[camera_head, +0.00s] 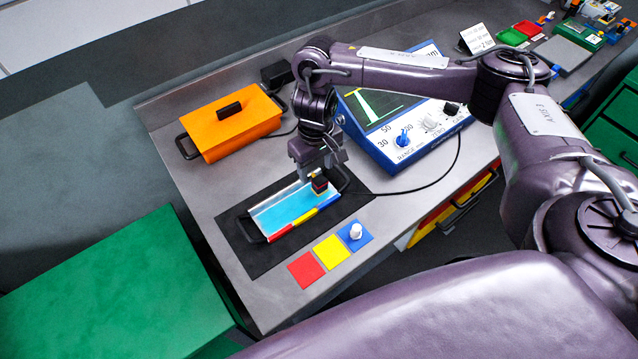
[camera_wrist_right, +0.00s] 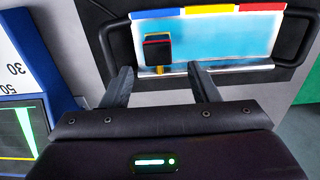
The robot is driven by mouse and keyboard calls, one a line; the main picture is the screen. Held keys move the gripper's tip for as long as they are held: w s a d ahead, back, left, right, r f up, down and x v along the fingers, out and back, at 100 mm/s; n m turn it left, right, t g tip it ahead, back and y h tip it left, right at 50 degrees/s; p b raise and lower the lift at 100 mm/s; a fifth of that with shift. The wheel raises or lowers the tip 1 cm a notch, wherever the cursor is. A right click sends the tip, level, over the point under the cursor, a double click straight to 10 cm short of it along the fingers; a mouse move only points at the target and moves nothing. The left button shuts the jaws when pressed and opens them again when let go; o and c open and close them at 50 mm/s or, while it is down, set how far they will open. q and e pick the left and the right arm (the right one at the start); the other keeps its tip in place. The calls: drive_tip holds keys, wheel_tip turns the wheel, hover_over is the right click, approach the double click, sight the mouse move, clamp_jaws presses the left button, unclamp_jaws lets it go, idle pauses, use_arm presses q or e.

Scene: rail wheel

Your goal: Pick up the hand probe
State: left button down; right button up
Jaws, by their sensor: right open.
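The hand probe (camera_head: 319,185) looks like a small black block with red and yellow bands. It stands at the right end of a shallow tray with a light-blue inside (camera_head: 275,214). In the right wrist view the probe (camera_wrist_right: 157,48) shows just beyond the fingertips, roughly centred between them. My right gripper (camera_head: 318,167) points down over that end of the tray. Its two fingers are apart and nothing is held between them (camera_wrist_right: 160,72). Whether a finger touches the probe cannot be told. My left gripper is out of view.
A blue-framed instrument (camera_head: 403,140) with knobs stands right of the tray, its black cable (camera_head: 420,187) crossing the bench. An orange box (camera_head: 230,122) with black handles is behind left. Red, yellow and blue squares (camera_head: 331,251) lie in front, a white knob on the blue one.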

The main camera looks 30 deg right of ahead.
sight(318, 177)
drive_tip(key=f+p, duration=0.1)
drive_tip(key=f, duration=0.1)
drive_tip(key=f+p, duration=0.1)
drive_tip(key=shift+s+d+f, duration=0.15)
drive_tip(key=shift+s+f, duration=0.05)
drive_tip(key=shift+f, duration=0.8)
drive_tip(key=c, duration=1.1)
drive_tip(key=shift+o, duration=0.2)
drive_tip(key=shift+r, duration=0.1)
